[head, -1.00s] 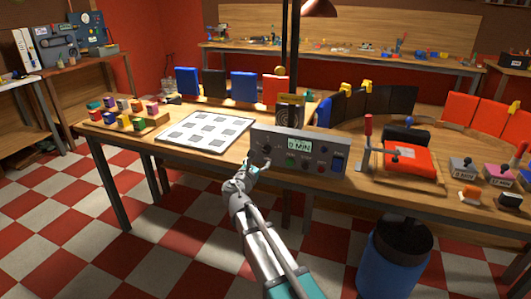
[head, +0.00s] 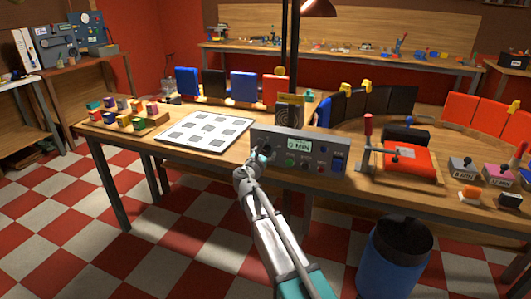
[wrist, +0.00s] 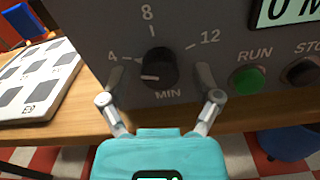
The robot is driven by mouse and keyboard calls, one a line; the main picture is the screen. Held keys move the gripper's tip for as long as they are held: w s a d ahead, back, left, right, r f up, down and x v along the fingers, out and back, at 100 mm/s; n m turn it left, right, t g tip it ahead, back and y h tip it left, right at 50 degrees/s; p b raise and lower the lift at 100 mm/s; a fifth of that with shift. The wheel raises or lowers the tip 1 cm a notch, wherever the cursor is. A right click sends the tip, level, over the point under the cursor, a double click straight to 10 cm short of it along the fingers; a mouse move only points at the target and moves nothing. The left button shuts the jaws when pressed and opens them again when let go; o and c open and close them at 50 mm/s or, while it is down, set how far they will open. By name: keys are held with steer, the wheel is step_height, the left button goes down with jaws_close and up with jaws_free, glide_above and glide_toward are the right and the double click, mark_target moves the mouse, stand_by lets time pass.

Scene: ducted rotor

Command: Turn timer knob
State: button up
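The timer knob (wrist: 160,66) is a black dial on the grey control panel (head: 313,167). Its white mark points left and slightly down, below the 4; marks 4, 8 and 12 surround it, with MIN beneath. The panel's display (head: 299,146) reads 0 MIN in the head view and is cut off in the wrist view. My gripper (wrist: 160,78) is open, one finger on each side of the knob, with visible gaps. In the head view my gripper (head: 262,156) is at the panel's left end and partly covers the knob area.
A green RUN button (wrist: 249,80) and a dark button (wrist: 301,71) sit right of the knob. A white sheet with grey squares (head: 207,131) lies left of the panel. A red clamp fixture (head: 407,158) stands to the right. A blue bin (head: 388,262) stands in front.

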jaws_close()
steer(key=shift+m, duration=0.3)
steer(key=m, duration=0.9)
steer(key=shift+m, duration=2.1)
